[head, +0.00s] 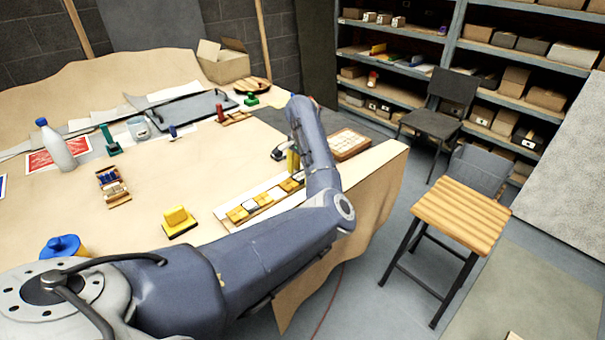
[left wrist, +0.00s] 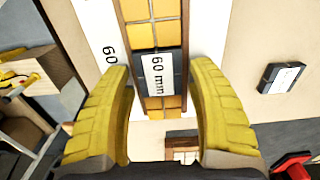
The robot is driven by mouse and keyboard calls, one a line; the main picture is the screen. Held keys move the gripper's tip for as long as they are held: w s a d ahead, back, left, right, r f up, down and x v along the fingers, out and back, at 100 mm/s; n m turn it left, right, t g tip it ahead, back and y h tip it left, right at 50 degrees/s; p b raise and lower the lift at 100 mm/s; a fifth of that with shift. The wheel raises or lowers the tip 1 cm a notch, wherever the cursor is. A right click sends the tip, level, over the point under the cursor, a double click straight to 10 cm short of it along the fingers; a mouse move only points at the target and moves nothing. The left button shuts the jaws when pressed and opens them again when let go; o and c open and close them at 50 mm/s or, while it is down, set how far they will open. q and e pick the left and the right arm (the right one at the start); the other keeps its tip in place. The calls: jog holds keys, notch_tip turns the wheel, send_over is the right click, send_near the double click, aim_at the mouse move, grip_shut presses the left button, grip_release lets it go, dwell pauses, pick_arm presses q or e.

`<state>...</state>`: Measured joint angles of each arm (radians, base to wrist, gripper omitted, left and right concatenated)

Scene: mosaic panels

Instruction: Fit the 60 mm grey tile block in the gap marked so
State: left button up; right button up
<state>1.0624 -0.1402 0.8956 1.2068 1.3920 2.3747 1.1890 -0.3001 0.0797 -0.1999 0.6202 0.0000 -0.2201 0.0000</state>
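A dark grey block with a white "60 mm" label (left wrist: 157,75) sits in the wooden-edged channel of the mosaic panel (left wrist: 184,40), between yellow tiles above and below it in the left wrist view. A "60" is printed on the white strip (left wrist: 96,30) beside it. My left gripper (left wrist: 159,75) is open, its yellow fingers on either side of the channel with clear space to the block. Whether the block is fully seated cannot be told. In the head view my left gripper (head: 287,160) is over the far end of the panel strip (head: 229,209). My right gripper is not in view.
Another dark block with a white label (left wrist: 282,77) lies apart on the table. A yellow stamp-like block (head: 178,221), a small rack of tiles (head: 113,187), a white bottle (head: 57,145) and a brick-coloured tray (head: 346,144) stand around the panel. The table's right edge is close.

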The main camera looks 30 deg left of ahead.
aim_at(302, 175)
pick_arm(q)
jog(key=shift+o, duration=0.7)
notch_tip(302, 175, up, 12)
dwell(0.5)
